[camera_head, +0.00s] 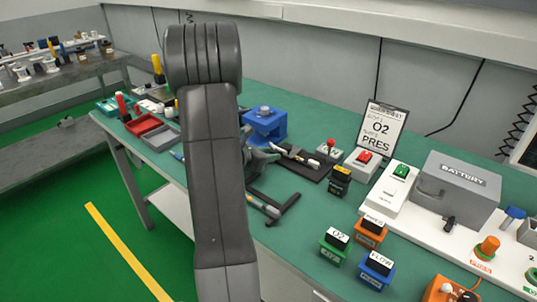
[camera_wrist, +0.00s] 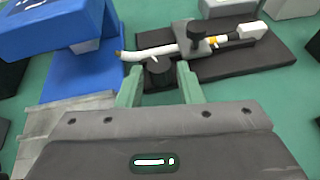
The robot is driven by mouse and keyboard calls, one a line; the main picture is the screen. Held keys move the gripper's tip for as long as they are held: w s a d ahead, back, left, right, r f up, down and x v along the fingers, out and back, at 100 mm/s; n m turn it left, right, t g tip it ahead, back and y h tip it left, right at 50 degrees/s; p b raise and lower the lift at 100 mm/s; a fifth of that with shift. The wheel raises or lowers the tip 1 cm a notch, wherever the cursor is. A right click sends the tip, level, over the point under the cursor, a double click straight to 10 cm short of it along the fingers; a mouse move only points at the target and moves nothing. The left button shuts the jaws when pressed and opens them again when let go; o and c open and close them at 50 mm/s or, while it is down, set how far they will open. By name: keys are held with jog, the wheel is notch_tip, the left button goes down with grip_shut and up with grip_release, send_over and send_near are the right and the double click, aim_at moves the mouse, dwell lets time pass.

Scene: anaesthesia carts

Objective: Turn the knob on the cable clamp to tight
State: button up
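A short black round knob (camera_wrist: 158,74) stands at the plate's near edge. My gripper (camera_wrist: 160,78) has its two pale green fingers on either side of this knob, with a gap visible on each side; I cannot tell how deep they reach. No turn marking is readable. In the head view the plate (camera_head: 313,171) lies right of my gripper (camera_head: 268,157), which my arm partly hides.
A blue stand (camera_head: 266,124) is close behind and left of my gripper. A black T-shaped tool (camera_head: 285,207) lies nearer the table's front edge. Labelled blocks, a red-button box (camera_head: 364,160) and a grey battery box (camera_head: 456,192) stand to the right. Trays (camera_head: 160,138) are at left.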

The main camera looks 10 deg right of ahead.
jog(key=shift+d, duration=0.1)
jog(key=c, duration=0.7)
jog(key=shift+w+r+m+g+h+p, duration=0.15)
jog(key=shift+w+m+g+h+p, duration=0.15)
jog(key=shift+m+g+h+p, duration=0.55)
jog(key=shift+m+g, duration=0.65)
jog(key=shift+g, duration=0.1)
jog(key=o, duration=0.7)
jog(key=v, duration=1.4)
jog(key=shift+w, duration=0.1)
